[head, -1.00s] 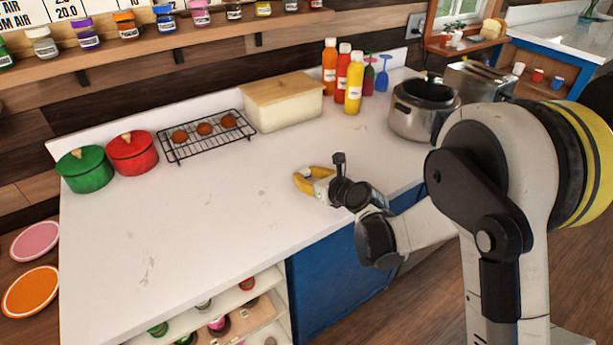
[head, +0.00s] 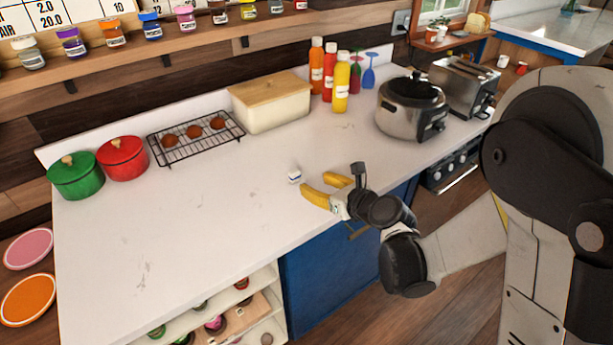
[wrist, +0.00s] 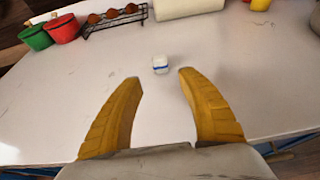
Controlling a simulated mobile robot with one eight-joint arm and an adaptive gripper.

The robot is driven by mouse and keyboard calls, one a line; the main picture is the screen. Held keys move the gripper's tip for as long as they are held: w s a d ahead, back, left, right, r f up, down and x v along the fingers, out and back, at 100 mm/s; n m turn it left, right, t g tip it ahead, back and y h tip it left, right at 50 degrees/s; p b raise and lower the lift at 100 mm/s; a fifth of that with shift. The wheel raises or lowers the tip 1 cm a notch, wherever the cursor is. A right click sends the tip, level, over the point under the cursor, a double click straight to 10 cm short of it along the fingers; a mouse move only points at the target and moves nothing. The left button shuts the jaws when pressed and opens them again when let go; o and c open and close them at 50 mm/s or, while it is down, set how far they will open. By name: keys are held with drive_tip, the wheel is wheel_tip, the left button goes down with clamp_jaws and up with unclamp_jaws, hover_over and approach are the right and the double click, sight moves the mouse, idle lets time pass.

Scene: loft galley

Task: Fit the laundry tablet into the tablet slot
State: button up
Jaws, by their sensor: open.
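The laundry tablet (head: 294,177) is a small white block with a blue band. It lies on the white counter just beyond my gripper's fingertips. My gripper (head: 325,188) has yellow fingers that are spread apart with nothing between them. In the wrist view the tablet (wrist: 160,65) sits ahead of the gap between the fingertips of my gripper (wrist: 160,76), apart from both. I do not see a tablet slot in either view.
On the counter (head: 180,225) stand green (head: 76,177) and red pots (head: 122,158), a wire rack (head: 160,152) with brown rolls, a lidded box (head: 270,105), bottles (head: 341,85), a pressure cooker (head: 408,108) and a toaster (head: 465,82). The counter's middle and left front are clear.

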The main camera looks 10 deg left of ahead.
drive_tip(key=shift+s+d+r, duration=0.2)
drive_tip(key=shift+s+d, duration=0.2)
drive_tip(key=shift+d, duration=0.1)
drive_tip(key=s+d+r+n+h, duration=0.2)
drive_tip(key=s+d+r+n, duration=0.1)
drive_tip(key=d+n, duration=0.3)
drive_tip(key=s+d+r+n+h, duration=0.3)
drive_tip(key=s+d+n, duration=0.3)
drive_tip(key=d, duration=0.3)
drive_tip(key=s+d+r+n+g+h, duration=0.1)
drive_tip(key=s+d+r+n+h, duration=0.1)
drive_tip(key=s+d+n, duration=0.3)
drive_tip(key=d+r+n, duration=0.1)
drive_tip(key=d+n, duration=0.2)
drive_tip(key=shift+s+d+r+h, duration=0.2)
drive_tip(key=shift+d+r+h, duration=0.05)
drive_tip(key=shift+r+h, duration=0.1)
drive_tip(key=shift+o, duration=0.8)
drive_tip(key=s+d+n+g+h, duration=0.1)
drive_tip(key=s+d+n+h, duration=0.1)
drive_tip(key=s+d+n, duration=0.4)
drive_tip(key=shift+s+d+f, duration=0.15)
drive_tip(key=shift+s+d, duration=0.25)
drive_tip(key=shift+s, duration=0.2)
drive_tip(key=shift+w+h, duration=0.1)
drive_tip(key=shift+h, duration=0.15)
